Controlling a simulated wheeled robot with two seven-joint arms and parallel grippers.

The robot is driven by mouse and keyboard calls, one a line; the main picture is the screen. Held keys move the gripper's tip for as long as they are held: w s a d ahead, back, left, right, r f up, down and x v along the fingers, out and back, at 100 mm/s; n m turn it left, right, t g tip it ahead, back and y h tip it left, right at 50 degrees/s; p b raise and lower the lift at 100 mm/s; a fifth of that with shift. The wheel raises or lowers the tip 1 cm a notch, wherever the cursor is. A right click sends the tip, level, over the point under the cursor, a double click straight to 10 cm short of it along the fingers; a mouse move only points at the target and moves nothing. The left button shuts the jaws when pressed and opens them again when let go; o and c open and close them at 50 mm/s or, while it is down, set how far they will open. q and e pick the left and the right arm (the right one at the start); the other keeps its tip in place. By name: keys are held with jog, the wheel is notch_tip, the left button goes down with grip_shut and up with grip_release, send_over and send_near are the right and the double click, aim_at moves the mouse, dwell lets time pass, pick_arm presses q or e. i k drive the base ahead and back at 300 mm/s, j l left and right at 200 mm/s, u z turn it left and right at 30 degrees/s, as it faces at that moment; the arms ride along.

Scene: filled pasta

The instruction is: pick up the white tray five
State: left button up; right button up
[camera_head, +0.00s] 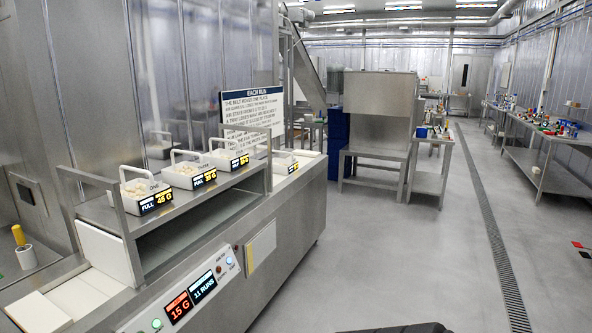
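White trays with arched handles stand in a row on a steel machine at the left. The nearest white tray (130,205) holds pale pieces and has a black label reading FULL 45 G. A second white tray (176,184) and a third white tray (217,167) stand behind it, also with pale contents and labels. I cannot read a number five on any tray. Neither of my grippers is in view.
The steel shelf (185,232) has upright end frames beside the trays. Pale flat plates (75,297) lie at its near end. A lit panel (192,296) reads 15 G and 11 RUNS. A sign (252,105) stands behind.

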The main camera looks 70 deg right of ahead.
aim_at(281, 161)
jog(key=l+z, duration=0.2)
jog(key=z, duration=0.2)
jog(key=l+z, duration=0.15)
jog(key=z, duration=0.25)
jog(key=i+l+z, duration=0.2)
jog(key=l, duration=0.3)
jog(key=i+l+z, duration=0.15)
jog(key=l, duration=0.35)
jog(key=i+l+z, duration=0.2)
jog(key=i+l, duration=0.15)
jog(key=i+l+z, duration=0.15)
jog(key=i+l, duration=0.15)
jog(key=l, duration=0.15)
jog(key=i+l, duration=0.4)
jog(key=l, duration=0.15)
jog(key=i+l, duration=0.4)
jog(key=l, duration=0.2)
jog(key=i+l, duration=0.4)
jog(key=l, duration=0.15)
jog(key=i+l, duration=0.5)
jog(key=i+l+u, duration=0.15)
jog(key=i+l, duration=0.35)
jog(key=l, duration=0.15)
jog(key=i+l, duration=0.5)
jog(key=l, duration=0.15)
jog(key=j+u, duration=0.05)
